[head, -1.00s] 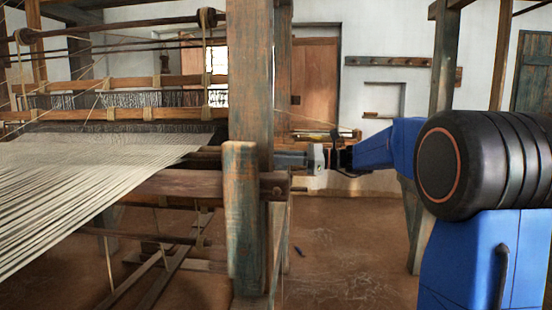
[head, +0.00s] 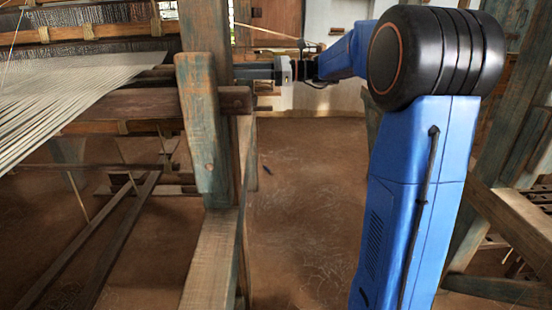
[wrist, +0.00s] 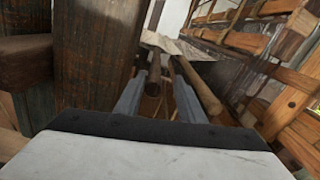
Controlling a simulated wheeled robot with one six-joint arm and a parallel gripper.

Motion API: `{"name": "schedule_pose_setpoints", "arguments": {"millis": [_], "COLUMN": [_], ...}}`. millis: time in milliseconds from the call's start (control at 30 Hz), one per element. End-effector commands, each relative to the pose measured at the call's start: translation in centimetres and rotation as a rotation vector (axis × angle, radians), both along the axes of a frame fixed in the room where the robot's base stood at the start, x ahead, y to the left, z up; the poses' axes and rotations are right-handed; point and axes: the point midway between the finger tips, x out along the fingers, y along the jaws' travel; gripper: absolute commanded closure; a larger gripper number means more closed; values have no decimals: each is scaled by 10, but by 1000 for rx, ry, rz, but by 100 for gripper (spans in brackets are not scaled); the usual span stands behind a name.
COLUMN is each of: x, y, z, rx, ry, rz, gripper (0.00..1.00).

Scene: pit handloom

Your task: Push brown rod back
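My gripper reaches left in the head view, its fingers (head: 254,72) running toward the back of the loom's upright post (head: 207,130). The post hides whatever lies behind it. In the wrist view my two grey fingers (wrist: 158,85) stand apart. One brown rod (wrist: 154,73) shows between them, running away from me. A second brown rod (wrist: 200,88) shows just right of the right finger. I cannot tell which rod is the task's one, nor whether a finger touches either. Dark rod ends (head: 160,73) show left of the post in the head view.
Pale warp threads (head: 70,85) stretch across the loom at left, also visible in the wrist view (wrist: 170,42). More loom timbers (wrist: 290,110) stand close at right in the wrist view. Earthen floor (head: 300,200) is open below.

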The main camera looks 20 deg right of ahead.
Motion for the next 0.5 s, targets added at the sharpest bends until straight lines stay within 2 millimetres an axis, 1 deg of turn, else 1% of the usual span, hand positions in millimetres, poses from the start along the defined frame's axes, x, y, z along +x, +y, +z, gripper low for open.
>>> {"name": "schedule_pose_setpoints", "arguments": {"millis": [33,100,500], "x": [-4,-8,-32], "y": [-9,-20,-79], "z": [1,0,0], "rx": [-1,-1,-1], "ry": [-1,-1,-1], "rz": [-3,-3,-3], "gripper": [64,64,64]}}
